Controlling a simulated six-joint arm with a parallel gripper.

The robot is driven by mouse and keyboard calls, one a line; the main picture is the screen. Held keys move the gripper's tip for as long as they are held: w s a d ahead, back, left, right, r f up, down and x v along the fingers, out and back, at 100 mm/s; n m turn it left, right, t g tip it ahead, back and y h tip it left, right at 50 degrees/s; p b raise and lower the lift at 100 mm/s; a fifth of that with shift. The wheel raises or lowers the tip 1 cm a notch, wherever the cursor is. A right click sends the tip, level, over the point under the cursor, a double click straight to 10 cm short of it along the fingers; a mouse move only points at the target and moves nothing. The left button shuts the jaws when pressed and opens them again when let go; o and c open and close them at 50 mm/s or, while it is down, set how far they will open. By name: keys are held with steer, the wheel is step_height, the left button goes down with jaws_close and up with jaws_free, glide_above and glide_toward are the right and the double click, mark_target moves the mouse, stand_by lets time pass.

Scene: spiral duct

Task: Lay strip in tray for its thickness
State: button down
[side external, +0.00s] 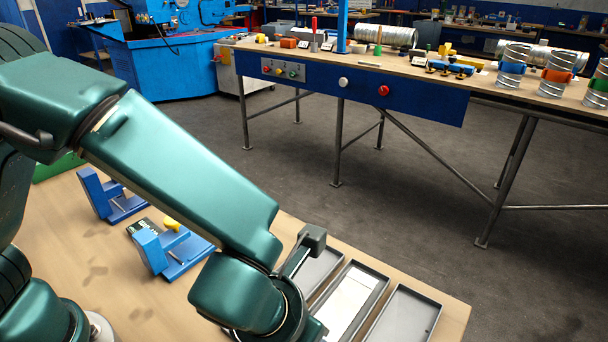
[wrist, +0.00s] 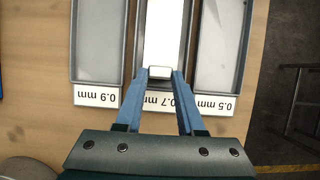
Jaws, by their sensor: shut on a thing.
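The strip (wrist: 165,28) is pale and flat. It lies along the middle tray (wrist: 187,52), labelled 0.7 mm, and also shows as a bright band in the side external view (side external: 347,304). My gripper (wrist: 160,74) has its blue fingers closed on a small pale end piece of the strip, at the tray's label end. The fingers partly cover the 0.7 mm label. I cannot tell whether the strip rests on the tray floor. In the side external view my arm hides the fingertips.
The 0.9 mm tray (wrist: 76,62) on the left and the 0.5 mm tray (wrist: 243,62) on the right look empty. Two blue fixtures (side external: 117,207) (side external: 181,257) stand on the wooden table. A bench (side external: 360,92) with spiral ducts stands beyond open floor.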

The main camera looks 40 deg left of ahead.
steer(key=shift+f, duration=0.25)
steer(key=shift+c, duration=2.2)
jaws_free()
steer(key=o, duration=0.4)
steer(key=shift+o, duration=0.2)
step_height(320, 180, up, 7)
